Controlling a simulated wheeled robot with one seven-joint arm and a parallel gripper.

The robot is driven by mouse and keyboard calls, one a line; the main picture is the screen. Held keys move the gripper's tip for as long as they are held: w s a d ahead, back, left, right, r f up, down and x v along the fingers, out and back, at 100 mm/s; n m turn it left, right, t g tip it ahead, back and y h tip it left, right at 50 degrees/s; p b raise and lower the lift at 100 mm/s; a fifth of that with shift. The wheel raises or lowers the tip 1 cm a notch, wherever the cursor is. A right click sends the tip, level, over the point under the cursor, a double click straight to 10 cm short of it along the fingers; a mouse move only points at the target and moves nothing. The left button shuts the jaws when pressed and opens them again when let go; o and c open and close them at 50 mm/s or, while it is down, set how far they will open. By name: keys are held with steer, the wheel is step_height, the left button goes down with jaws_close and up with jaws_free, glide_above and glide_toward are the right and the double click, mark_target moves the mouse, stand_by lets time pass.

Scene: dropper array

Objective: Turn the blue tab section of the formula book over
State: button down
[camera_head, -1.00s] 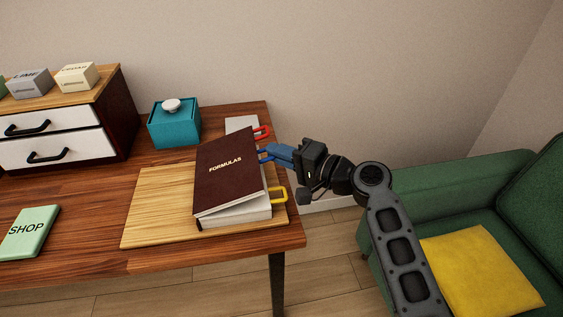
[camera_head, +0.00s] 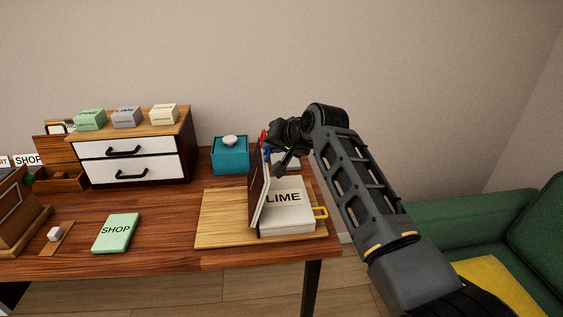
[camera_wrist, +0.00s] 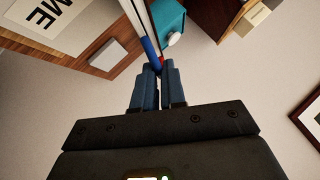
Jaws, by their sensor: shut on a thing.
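The formula book stands open on a light wooden board (camera_head: 221,220). Its dark red cover section (camera_head: 257,190) is raised nearly upright, and a page block (camera_head: 287,212) marked LIME lies flat to its right. A yellow tab (camera_head: 321,212) sticks out from the flat block. A red tab (camera_head: 263,137) shows at the top of the raised section. The blue tab (camera_wrist: 150,48) shows in the wrist view, between my gripper's fingertips (camera_wrist: 158,72). My gripper is shut on it. In the head view my arm partly hides the gripper and the tab.
A teal box (camera_head: 230,158) with a white knob stands behind the book. A drawer cabinet (camera_head: 135,158) with small labelled boxes is at the back left. A green SHOP book (camera_head: 116,233) lies left of the board. The board's left part is clear.

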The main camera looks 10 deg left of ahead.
steer(key=s+a+n+h+b, duration=0.1)
steer(key=s+a, duration=0.1)
steer(key=a, duration=0.4)
steer(key=s+a+f+n+h, duration=0.1)
steer(key=a+h, duration=0.1)
steer(key=a, duration=0.5)
steer(key=shift+s+f+t+h+b, duration=0.3)
steer(key=shift+s+b, duration=0.05)
steer(key=shift+b, duration=0.05)
steer(key=c, duration=1.2)
jaws_free()
steer(key=shift+r, duration=0.2)
